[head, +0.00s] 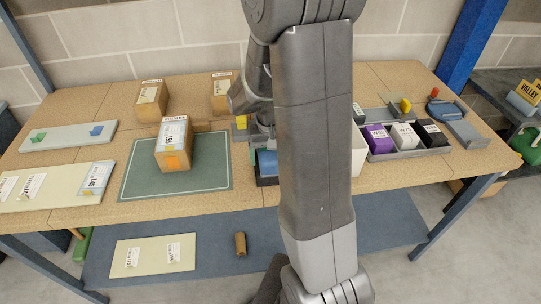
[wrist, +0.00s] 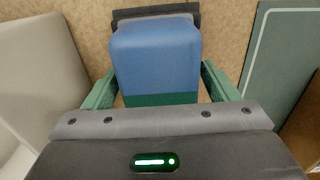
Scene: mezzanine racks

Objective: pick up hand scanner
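A blue block-shaped body with a dark green band, which I take for the hand scanner (wrist: 155,58), fills the middle of the wrist view. A dark grey piece shows behind its far end. The green fingers of my gripper (wrist: 160,85) stand on either side of it, with narrow strips of tabletop between fingers and body, so the gripper looks open around it. Contact at the fingertips is hard to judge. In the head view, a bit of blue (head: 267,163) shows in a dark holder beside my arm, which hides most of it and the gripper.
A green mat (head: 212,176) with a labelled box (head: 174,146) lies to the left. A grey divided tray (head: 405,153) with purple, white and black boxes stands to the right, behind a white bin (head: 358,150). Two cartons stand at the back left.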

